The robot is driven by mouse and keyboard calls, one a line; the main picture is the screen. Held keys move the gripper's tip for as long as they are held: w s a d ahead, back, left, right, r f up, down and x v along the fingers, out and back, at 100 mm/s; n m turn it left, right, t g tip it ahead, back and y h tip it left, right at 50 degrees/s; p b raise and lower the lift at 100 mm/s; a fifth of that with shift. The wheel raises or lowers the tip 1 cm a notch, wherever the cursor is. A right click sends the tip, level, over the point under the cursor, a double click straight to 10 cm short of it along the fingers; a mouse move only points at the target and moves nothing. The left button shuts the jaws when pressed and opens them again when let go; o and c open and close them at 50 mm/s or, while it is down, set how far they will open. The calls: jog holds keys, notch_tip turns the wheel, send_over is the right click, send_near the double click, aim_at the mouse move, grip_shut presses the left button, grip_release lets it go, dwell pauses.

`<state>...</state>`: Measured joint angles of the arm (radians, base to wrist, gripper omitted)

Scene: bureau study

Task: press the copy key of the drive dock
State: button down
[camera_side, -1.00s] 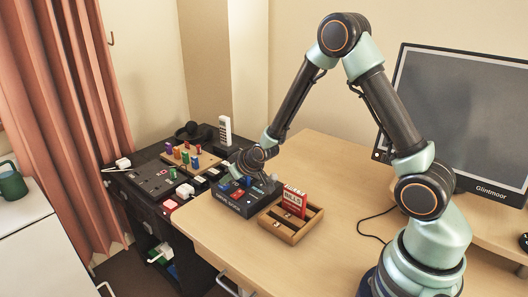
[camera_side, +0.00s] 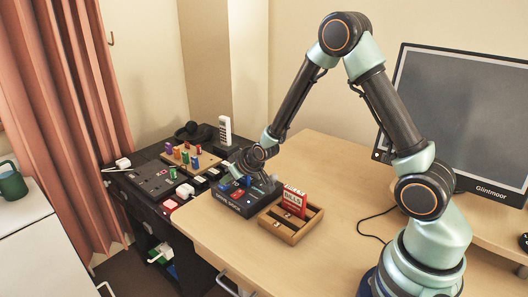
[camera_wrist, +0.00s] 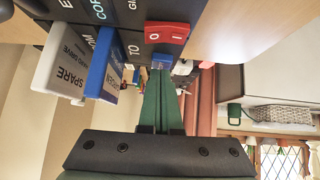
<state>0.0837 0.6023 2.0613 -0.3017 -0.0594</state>
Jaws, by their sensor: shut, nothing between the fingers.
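The drive dock (camera_side: 238,203) is a dark box at the left end of the wooden desk.
A wooden tray (camera_side: 291,233) with a red card marked BILLS (camera_side: 294,203) stands right of the dock. The desk's middle is clear; a monitor (camera_side: 460,115) stands right.

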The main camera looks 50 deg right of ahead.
jog(key=shift+w+r, duration=0.25)
jog(key=shift+r, duration=0.95)
jog(key=v, duration=1)
jog(key=shift+d, duration=0.35)
jog(key=shift+r, duration=0.15)
jog(key=s+a+r+g, duration=0.1)
jog(key=s+a+r, duration=0.1)
jog(key=s+r, duration=0.3)
jog(key=s+a+r+g, duration=0.2)
jog(key=s+r, duration=0.3)
jog(key=s, duration=0.6)
jog(key=shift+s+a+y, duration=0.2)
jog(key=shift+s+y, duration=0.05)
jog(key=shift+y, duration=0.15)
